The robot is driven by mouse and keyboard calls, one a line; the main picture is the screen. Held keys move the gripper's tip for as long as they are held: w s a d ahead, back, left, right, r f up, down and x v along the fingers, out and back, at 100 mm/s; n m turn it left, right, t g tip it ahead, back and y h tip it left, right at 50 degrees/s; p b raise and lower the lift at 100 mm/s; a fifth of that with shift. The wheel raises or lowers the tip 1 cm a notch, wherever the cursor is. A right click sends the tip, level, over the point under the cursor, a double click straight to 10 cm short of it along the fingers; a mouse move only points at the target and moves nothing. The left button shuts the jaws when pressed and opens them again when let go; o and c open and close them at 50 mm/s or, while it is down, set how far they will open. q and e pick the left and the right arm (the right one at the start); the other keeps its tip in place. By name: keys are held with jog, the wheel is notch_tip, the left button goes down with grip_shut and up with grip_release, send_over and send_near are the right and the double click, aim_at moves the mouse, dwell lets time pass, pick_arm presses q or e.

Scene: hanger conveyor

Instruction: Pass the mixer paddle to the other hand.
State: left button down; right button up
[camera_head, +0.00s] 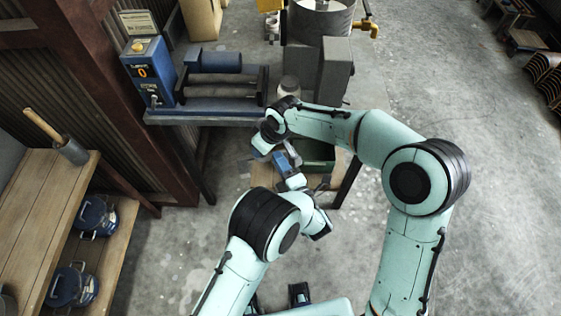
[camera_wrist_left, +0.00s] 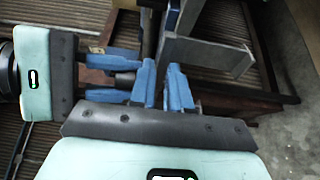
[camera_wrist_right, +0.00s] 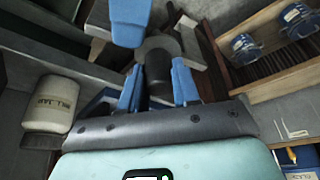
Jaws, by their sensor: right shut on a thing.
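The mixer paddle's dark handle (camera_wrist_right: 157,72) is between the blue fingers of my right gripper (camera_wrist_right: 158,88), which is shut on it. A round grey part shows just beyond the handle in the right wrist view. My left gripper (camera_wrist_left: 161,88) has a narrow gap between its blue fingers, with nothing clearly held. In the left wrist view, my right gripper (camera_wrist_left: 105,78) comes in from the left, close beside the left fingers, with the handle (camera_wrist_left: 125,78) in it. In the head view both hands meet near the bench, left gripper (camera_head: 284,162); the paddle is mostly hidden there.
A bench with a blue roller machine (camera_head: 150,72) stands behind the hands. A dark green crate (camera_head: 318,155) is right of them. A white jar (camera_wrist_right: 52,103) shows in the right wrist view. Open concrete floor lies right.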

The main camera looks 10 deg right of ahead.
jog(key=o, duration=1.1)
jog(key=shift+c, duration=0.2)
jog(key=shift+r, duration=0.1)
jog(key=v, duration=1.1)
jog(key=d+f+m+h, duration=0.1)
jog(key=d+f+m, duration=1.3)
jog(key=d+f, duration=0.55)
jog(key=s+a+f+g, duration=0.1)
jog(key=s+a+f, duration=0.1)
jog(key=s+f, duration=0.4)
jog(key=s+a+f, duration=0.1)
jog(key=s+f, duration=0.2)
jog(key=f, duration=0.5)
jog(key=s+a+f+g, duration=0.1)
jog(key=s+a+f, duration=0.2)
jog(key=s, duration=0.3)
jog(key=s+a+f+n+g+y, duration=0.1)
jog(key=s+a+f, duration=0.2)
jog(key=s, duration=0.4)
jog(key=s+a+f+n+g, duration=0.1)
jog(key=s+a+f, duration=0.2)
jog(key=s+a, duration=0.2)
jog(key=shift+s+a+y, duration=0.25)
jog(key=shift+s+y, duration=0.15)
jog(key=shift+s, duration=0.75)
jog(key=shift+f, duration=0.1)
